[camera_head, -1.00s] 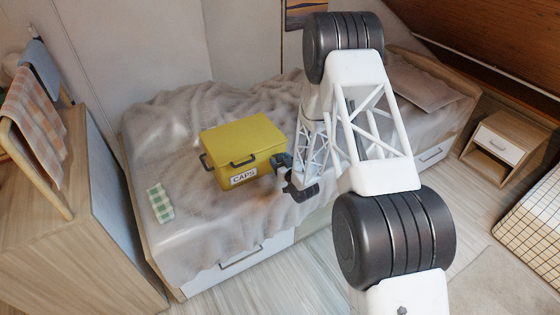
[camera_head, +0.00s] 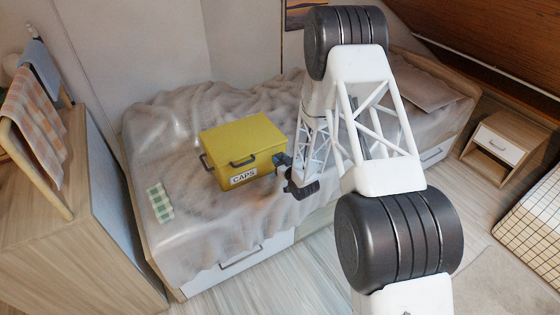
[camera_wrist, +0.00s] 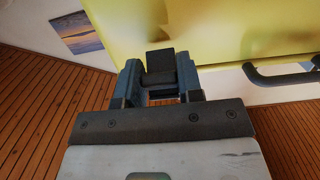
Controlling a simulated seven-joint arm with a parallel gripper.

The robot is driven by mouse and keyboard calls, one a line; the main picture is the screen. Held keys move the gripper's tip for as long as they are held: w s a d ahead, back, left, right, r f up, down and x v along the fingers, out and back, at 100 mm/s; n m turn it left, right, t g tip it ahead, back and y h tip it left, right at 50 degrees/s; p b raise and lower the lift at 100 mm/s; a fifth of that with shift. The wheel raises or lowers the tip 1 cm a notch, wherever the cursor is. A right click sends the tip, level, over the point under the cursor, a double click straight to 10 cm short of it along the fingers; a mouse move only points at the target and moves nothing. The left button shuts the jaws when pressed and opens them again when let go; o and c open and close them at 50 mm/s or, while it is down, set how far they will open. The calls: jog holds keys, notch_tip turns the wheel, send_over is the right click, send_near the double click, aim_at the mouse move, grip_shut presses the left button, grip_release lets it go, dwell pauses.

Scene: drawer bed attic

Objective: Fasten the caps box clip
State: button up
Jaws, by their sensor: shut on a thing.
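The yellow caps box (camera_head: 240,142) sits upright on the bed, its lid down, with a white CAPS label (camera_head: 243,176) low on its front. My gripper (camera_head: 279,160) is at the box's right side. In the wrist view my gripper (camera_wrist: 160,82) is shut on a dark clip (camera_wrist: 160,64) at the yellow box wall (camera_wrist: 225,25). The clip's lower part is hidden between the fingers. I cannot tell whether the clip is latched.
A dark handle (camera_wrist: 285,75) stands out from the box near my gripper. A wooden cabinet (camera_head: 75,220) stands at left.

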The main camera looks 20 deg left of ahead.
aim_at(278, 155)
jog(key=shift+w+a+r+g+h, duration=0.1)
jog(key=shift+r+g+h, duration=0.35)
jog(key=shift+g+h, duration=0.3)
jog(key=shift+w+a+r+g+h, duration=0.1)
jog(key=shift+r+g+h, duration=0.3)
jog(key=shift+g+h, duration=0.35)
jog(key=shift+w+a+r+g+h, duration=0.15)
jog(key=shift+r+g+h, duration=0.1)
jog(key=shift+g+h, duration=0.4)
jog(key=shift+w+a+r+g+h, duration=0.15)
jog(key=shift+r+g+h, duration=0.1)
jog(key=shift+g+h, duration=0.4)
jog(key=o, duration=0.9)
jog(key=shift+o, duration=0.2)
jog(key=shift+s+d+r, duration=0.1)
jog(key=v, duration=0.7)
jog(key=shift+r, duration=0.3)
